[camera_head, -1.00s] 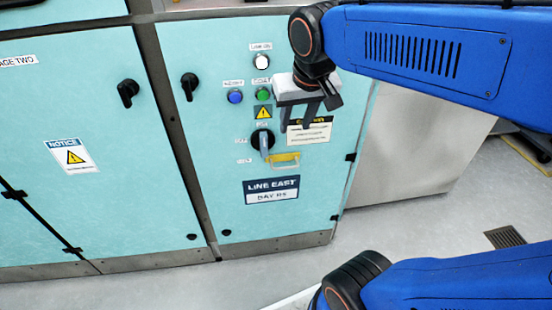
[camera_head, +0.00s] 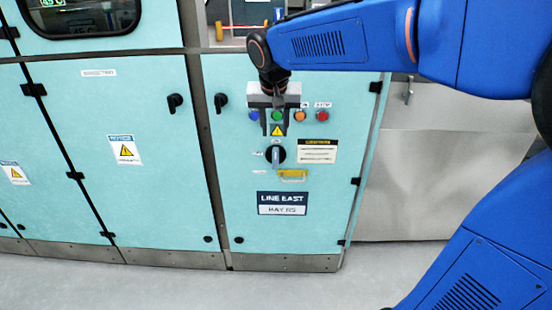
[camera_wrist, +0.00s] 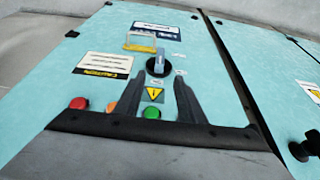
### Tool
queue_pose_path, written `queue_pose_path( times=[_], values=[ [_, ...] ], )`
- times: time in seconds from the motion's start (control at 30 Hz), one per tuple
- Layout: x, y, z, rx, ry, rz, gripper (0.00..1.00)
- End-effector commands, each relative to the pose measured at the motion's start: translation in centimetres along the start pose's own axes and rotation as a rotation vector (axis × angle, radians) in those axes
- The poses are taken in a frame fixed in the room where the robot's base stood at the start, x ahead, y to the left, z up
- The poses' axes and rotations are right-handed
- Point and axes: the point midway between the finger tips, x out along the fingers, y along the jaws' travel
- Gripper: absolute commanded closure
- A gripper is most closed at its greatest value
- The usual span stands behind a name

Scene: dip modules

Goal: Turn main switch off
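The main switch (camera_head: 275,155) is a round black rotary switch with a grey-blue handle on the turquoise cabinet door. Its handle stands about upright in the head view. It also shows in the wrist view (camera_wrist: 158,66), just beyond the fingertips and between them. My gripper (camera_head: 275,128) is in front of the panel, just above the switch in the picture, fingers pointing down toward it. The fingers are apart and empty, also in the wrist view (camera_wrist: 158,80). Contact with the switch is not visible. The small position labels beside the switch are too blurred to read.
A yellow handle-like part (camera_head: 293,175) sits just below the switch. Blue (camera_head: 254,115), green (camera_head: 277,115), orange (camera_head: 300,115) and red (camera_head: 323,115) buttons lie above. A black door latch (camera_head: 221,102) is to the left. Floor (camera_head: 200,285) before the cabinet is clear.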

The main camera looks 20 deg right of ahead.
Motion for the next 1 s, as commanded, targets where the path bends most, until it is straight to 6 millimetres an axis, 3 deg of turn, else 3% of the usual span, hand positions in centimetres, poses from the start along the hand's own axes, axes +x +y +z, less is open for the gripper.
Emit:
queue_pose_path(
  times=[0.6, 0.8, 1.0],
  values=[
    [11.0, 0.1, 0.1, 0.000, -0.003, 0.002, 0.64],
    [13.4, 0.0, 0.0, -0.001, -0.001, 0.001, 0.64],
    [14.5, 0.0, 0.0, 0.000, 0.000, 0.000, 0.64]
  ],
)
